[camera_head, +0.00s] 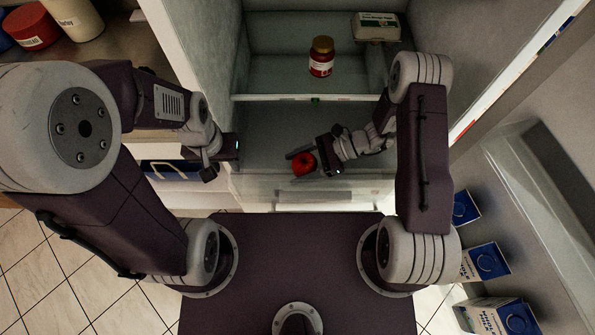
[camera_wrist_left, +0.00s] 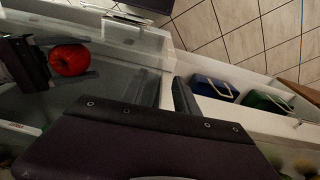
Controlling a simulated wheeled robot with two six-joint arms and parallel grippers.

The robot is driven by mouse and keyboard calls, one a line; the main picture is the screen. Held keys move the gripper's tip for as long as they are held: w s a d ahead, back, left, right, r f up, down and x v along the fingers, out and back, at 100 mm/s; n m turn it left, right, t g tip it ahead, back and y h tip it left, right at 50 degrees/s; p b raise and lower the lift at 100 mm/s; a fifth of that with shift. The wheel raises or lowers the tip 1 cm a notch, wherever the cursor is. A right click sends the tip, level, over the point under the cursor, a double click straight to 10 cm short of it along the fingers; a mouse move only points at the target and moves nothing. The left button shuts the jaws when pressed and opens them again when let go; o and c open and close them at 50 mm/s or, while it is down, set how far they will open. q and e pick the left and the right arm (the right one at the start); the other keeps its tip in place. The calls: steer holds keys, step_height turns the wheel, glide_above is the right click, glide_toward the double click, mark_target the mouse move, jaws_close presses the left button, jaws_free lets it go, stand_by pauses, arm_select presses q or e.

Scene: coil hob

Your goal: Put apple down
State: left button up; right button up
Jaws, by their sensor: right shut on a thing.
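A red apple (camera_head: 303,164) is held between the fingers of my right gripper (camera_head: 302,160), over the lower glass shelf (camera_head: 265,140) of the open fridge. The left wrist view shows the apple (camera_wrist_left: 69,60) with one finger on either side of it; whether its underside touches the shelf is unclear. My left gripper (camera_head: 217,162) is at the fridge's left edge, apart from the apple. Its body (camera_wrist_left: 150,135) fills the bottom of the left wrist view, and its finger spacing is not clear there.
Several blue-and-white cartons (camera_head: 485,262) are in the door at right. The lower shelf has free room around the apple. A counter with containers (camera_head: 75,18) is at upper left.

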mark_target(297, 174)
step_height(297, 174, down, 4)
steer(key=shift+r, duration=0.1)
steer(key=shift+f+b, duration=0.65)
steer(key=shift+b, duration=0.1)
steer(key=o, duration=1.5)
steer(key=shift+o, duration=0.2)
